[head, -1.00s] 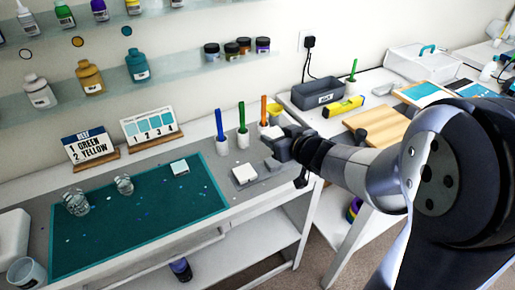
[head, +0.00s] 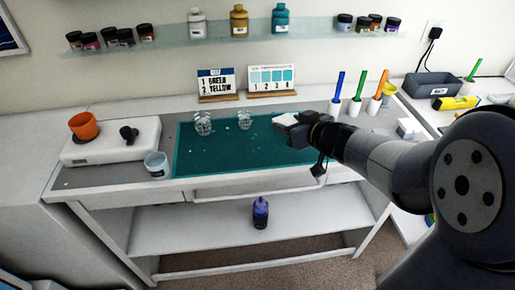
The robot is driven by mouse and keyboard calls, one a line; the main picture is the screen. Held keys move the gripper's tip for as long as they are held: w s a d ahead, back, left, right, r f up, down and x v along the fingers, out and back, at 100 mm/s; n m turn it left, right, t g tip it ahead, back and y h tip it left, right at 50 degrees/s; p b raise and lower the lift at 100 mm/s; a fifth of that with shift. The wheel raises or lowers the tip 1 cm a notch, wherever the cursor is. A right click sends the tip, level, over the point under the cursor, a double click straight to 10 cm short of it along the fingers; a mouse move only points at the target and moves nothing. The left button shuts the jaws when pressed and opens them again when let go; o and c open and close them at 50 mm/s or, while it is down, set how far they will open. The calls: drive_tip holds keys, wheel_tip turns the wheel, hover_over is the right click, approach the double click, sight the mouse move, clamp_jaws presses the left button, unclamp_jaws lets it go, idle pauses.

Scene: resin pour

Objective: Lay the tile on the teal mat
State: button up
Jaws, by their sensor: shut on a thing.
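My gripper (head: 290,124) is over the back right part of the teal mat (head: 215,160). It is shut on a white square tile (head: 286,119) at its fingertips. The tile appears over or close to the mat's surface; I cannot tell whether it touches. A second white tile seen earlier on this part of the mat cannot be told apart now. My arm comes in from the right and covers the mat's right edge.
Two clear cups (head: 203,124) (head: 244,120) stand on the mat, left of my gripper. Two cards (head: 216,84) (head: 271,79) stand behind it. Blue (head: 337,92), green (head: 358,91) and orange (head: 378,91) sticks stand in holders behind my arm. A white block (head: 407,127) lies right. The mat's front left is clear.

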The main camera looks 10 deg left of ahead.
sight(288, 156)
wheel_tip(288, 156, down, 10)
drive_tip(key=b, duration=0.5)
drive_tip(key=shift+r, duration=0.15)
drive_tip(key=shift+f, duration=0.2)
drive_tip(key=o, duration=1)
drive_tip(key=shift+r, duration=0.25)
drive_tip(key=shift+s+d+r, duration=0.2)
drive_tip(key=shift+d, duration=0.1)
drive_tip(key=shift+p+v, duration=1.85)
drive_tip(key=shift+v, duration=3.8)
